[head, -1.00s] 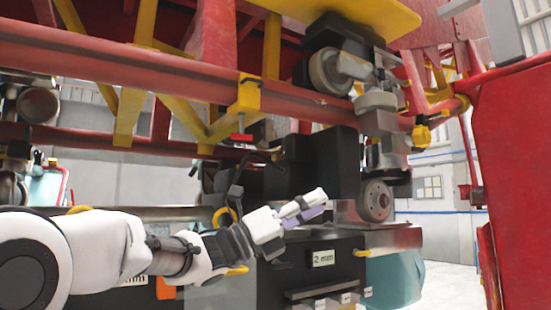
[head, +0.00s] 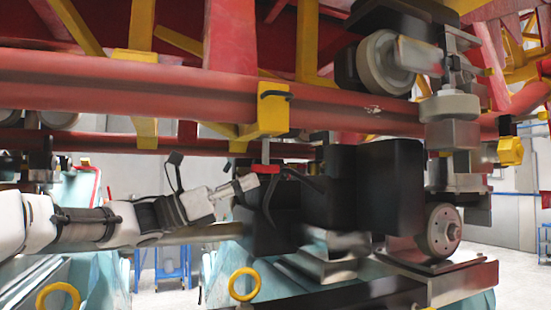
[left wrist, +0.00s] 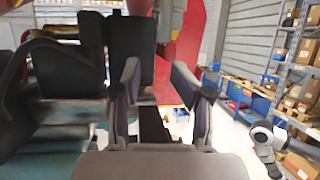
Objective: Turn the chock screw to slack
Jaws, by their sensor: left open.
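A yellow chock block (head: 270,112) is on the red tube rail in the head view. Under it hangs a screw with a red cross handle (head: 265,169), which I take for the chock screw. My left gripper (head: 238,188) is just below and left of the red handle, pointing right and slightly up. In the left wrist view its two fingers (left wrist: 155,75) stand apart with nothing between them. Whether a finger touches the handle I cannot tell. The screw is not clearly visible in the left wrist view. My right gripper is not in view.
Black boxes (head: 375,190) stand right of my gripper, close under the rail. A grey wheel assembly (head: 440,232) is farther right. A yellow ring (head: 245,284) is below. In the left wrist view, shelves with cartons (left wrist: 300,80) stand far right.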

